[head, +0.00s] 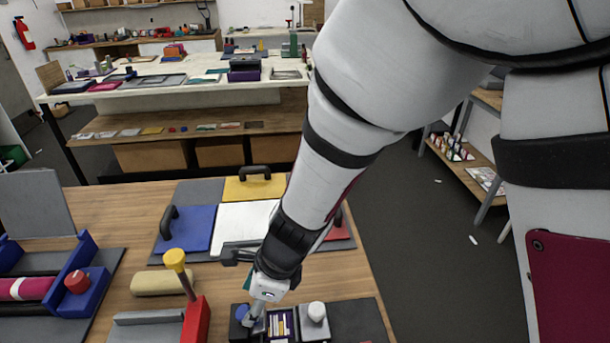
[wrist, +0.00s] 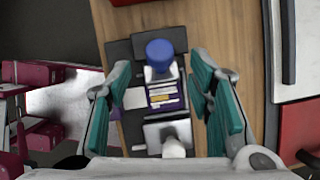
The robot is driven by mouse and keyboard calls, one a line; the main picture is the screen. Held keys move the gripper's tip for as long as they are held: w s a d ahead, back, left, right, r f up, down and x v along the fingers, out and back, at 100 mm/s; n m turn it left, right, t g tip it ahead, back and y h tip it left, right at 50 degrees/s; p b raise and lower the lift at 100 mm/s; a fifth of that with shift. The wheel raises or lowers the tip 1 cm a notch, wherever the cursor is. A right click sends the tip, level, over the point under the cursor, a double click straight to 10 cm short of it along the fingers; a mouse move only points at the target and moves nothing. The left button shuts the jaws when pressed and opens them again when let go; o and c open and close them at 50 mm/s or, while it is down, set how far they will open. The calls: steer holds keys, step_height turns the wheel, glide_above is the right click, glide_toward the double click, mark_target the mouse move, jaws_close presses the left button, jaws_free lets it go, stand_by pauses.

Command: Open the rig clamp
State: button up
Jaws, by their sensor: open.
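A small dark rig (head: 345,318) stands at the bottom of the head view, partly behind my arm. It carries a blue knob (head: 241,312), a purple holder with pale and yellow strips (head: 281,325) and a white round knob (head: 316,311). I cannot tell which part is the clamp. In the wrist view the blue knob (wrist: 160,52) stands on a pale block, with the purple holder (wrist: 164,96) below it and the white knob (wrist: 174,148) at the bottom. My gripper (wrist: 161,72) is open, its teal pads either side of the rig, with nothing held.
A red block (head: 197,320) with a yellow-topped lever (head: 174,260) stands left of the rig. Behind it lie a tan roll (head: 160,283) and a board with blue (head: 190,229), yellow (head: 255,187) and red panels. A blue roller stand (head: 84,290) is at far left.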

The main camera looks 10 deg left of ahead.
mark_target(246, 311)
steer(key=b+x, duration=0.1)
steer(key=x, duration=0.4)
jaws_close()
